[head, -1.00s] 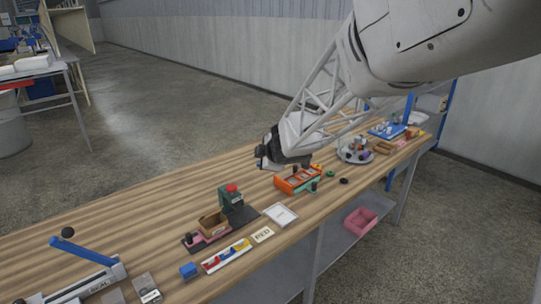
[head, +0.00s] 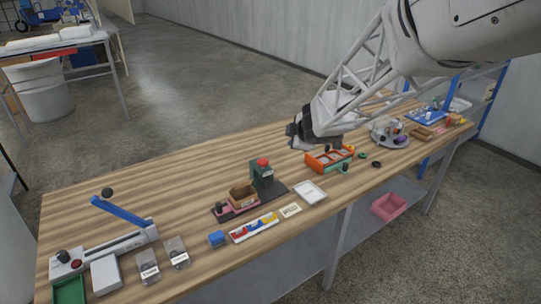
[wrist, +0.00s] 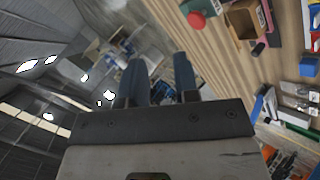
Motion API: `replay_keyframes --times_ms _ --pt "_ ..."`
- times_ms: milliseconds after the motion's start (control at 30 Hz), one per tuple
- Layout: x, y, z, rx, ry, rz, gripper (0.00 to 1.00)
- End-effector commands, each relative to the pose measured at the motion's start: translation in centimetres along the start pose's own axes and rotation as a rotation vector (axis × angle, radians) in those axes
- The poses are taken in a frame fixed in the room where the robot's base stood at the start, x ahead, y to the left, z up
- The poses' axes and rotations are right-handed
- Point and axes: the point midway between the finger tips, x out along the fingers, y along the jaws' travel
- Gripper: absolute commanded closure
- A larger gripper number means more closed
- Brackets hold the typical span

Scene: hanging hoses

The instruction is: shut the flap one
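No part is plainly a flap at this size. A small open brown box (head: 241,194) sits on a pink-and-dark base, beside a green block with a red knob (head: 263,163); the box also shows in the wrist view (wrist: 243,22). At the left end, a grey device has a blue lever (head: 122,212) with a black ball, raised at a slant. My gripper (head: 296,131) is above the bench, behind and left of an orange tray (head: 330,158), touching nothing I can see. In the wrist view its two fingers (wrist: 157,80) stand apart with nothing between them.
Along the bench lie a white tray (head: 310,192), a blue cube (head: 217,238), a tray of coloured parts (head: 254,228) and small grey plates (head: 177,252). A round grey holder (head: 388,131) stands right. The back left of the wooden top is clear.

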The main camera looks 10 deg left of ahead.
Motion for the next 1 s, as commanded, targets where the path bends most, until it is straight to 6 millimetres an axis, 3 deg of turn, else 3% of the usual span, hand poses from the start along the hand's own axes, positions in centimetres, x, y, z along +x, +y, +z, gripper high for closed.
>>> replay_keyframes --times_ms 300,500,700,1000 --pt "7.6 -7.0 -5.8 -0.294 0.06 -0.136 0.71" --pt "11.4 -11.5 -8.9 -0.467 0.1 -0.203 0.71" --pt "12.9 -13.6 -10.1 -0.542 0.117 -0.229 0.71" --pt "12.9 -13.7 -10.1 -0.546 0.118 -0.231 0.71"
